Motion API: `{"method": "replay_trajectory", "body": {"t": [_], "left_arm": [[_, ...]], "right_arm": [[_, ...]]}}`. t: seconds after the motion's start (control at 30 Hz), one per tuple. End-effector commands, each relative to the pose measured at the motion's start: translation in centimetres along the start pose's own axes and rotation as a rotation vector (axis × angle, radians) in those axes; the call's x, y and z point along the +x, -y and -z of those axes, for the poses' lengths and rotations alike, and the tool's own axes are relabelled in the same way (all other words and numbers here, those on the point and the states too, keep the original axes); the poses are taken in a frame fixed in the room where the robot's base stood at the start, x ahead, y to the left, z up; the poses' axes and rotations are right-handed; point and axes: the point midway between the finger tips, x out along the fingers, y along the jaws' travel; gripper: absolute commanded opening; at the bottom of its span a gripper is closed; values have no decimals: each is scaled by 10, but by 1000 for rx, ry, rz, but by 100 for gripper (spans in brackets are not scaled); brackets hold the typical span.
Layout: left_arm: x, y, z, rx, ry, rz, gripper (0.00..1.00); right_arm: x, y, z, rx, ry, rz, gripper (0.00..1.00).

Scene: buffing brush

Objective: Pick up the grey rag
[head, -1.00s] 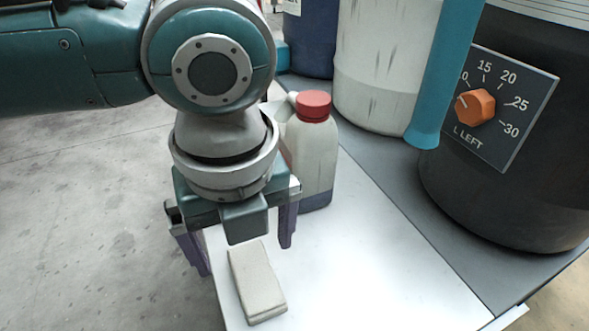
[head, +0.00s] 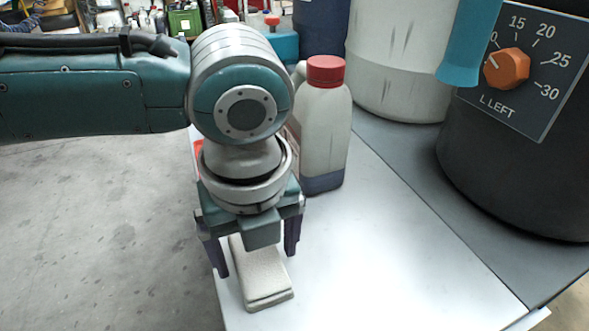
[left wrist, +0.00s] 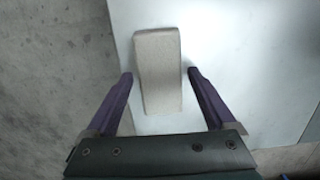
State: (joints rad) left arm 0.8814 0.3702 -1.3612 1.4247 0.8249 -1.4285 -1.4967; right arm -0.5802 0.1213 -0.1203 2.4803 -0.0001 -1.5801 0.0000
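The grey rag (head: 266,286) is a pale, folded block lying flat near the left edge of the white tabletop. In the left wrist view the rag (left wrist: 158,60) lies upright in the picture, its near end between the two fingertips. My left gripper (head: 258,262) points down over the rag with its purple fingers apart, one on each side. The left wrist view also shows the gripper (left wrist: 159,75) open, with gaps between both fingers and the rag. The rag's far end is partly hidden by the gripper in the head view. My right gripper is not in view.
A white jug with a red cap (head: 321,130) stands on the table (head: 400,260) just behind my left gripper. A large pale container (head: 395,65) and a dark drum with an orange dial (head: 506,69) stand further right. The table's front middle is clear.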

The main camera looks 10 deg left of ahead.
Motion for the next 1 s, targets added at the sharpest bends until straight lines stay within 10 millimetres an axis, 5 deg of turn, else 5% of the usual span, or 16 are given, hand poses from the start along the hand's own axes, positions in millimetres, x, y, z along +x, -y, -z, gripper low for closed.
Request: {"method": "replay_trajectory", "body": {"t": [0.63, 1.0], "left_arm": [[0, 0, 0, 0, 0, 0, 14], [-16, 0, -2, 0, 0, 1, 14]], "right_arm": [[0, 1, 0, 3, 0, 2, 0], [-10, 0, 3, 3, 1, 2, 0]]}}
